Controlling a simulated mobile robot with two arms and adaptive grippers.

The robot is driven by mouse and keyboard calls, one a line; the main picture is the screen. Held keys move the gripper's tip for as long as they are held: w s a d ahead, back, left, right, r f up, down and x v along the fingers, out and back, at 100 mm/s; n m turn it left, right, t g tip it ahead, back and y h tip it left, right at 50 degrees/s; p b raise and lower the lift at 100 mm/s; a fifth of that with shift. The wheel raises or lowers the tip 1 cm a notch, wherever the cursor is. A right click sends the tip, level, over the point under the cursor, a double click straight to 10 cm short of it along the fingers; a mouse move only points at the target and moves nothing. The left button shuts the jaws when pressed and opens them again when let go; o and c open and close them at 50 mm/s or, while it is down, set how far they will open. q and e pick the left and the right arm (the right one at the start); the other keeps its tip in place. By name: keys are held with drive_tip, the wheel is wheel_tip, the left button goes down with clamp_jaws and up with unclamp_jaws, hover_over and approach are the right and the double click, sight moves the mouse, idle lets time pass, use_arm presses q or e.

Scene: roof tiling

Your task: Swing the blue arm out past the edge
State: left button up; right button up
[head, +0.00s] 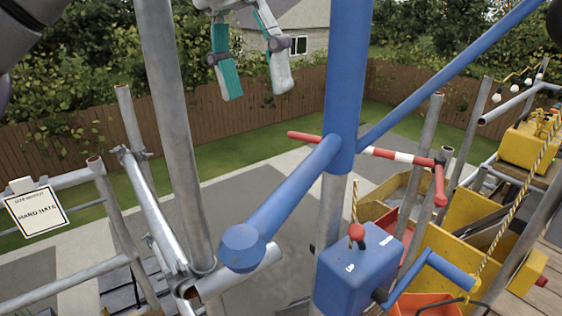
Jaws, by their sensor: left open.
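A blue upright post (348,80) stands in the middle of the head view, on a grey pole. A thick blue tube (290,195) runs from it down and left toward me, ending in a round cap (243,248). A thinner blue bar (450,75) slopes from the post up to the right and leaves the picture. My left gripper (256,94) hangs at the top, left of the post, with its teal-padded fingers apart and nothing between them. It appears clear of the blue parts. My right gripper is not in view.
A blue box (358,268) with a red-knobbed lever and a blue crank (428,268) sits below the post. A red-and-white bar (385,153) crosses behind. Grey scaffold tubes (175,130) stand left. A yellow skip (450,240) lies right. A sign (37,210) hangs left.

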use_arm(q)
hover_over(278, 192)
drive_tip(key=a, duration=0.1)
drive_tip(key=f, duration=0.5)
drive_tip(key=shift+s+a+f, duration=0.2)
drive_tip(key=shift+f, duration=0.05)
drive_tip(key=f, duration=0.2)
drive_tip(key=w+d+f, duration=0.1)
drive_tip(key=shift+f, duration=0.35)
drive_tip(key=shift+x, duration=1.15)
drive_tip(key=shift+a+f+p, duration=0.1)
drive_tip(key=shift+f+p, duration=0.2)
drive_tip(key=shift+s+f, duration=0.15)
drive_tip(key=shift+s, duration=0.05)
drive_tip(key=shift+w+f, duration=0.1)
drive_tip(key=shift+f, duration=0.05)
drive_tip(key=shift+c, duration=0.9)
drive_tip(key=c, duration=0.8)
clamp_jaws()
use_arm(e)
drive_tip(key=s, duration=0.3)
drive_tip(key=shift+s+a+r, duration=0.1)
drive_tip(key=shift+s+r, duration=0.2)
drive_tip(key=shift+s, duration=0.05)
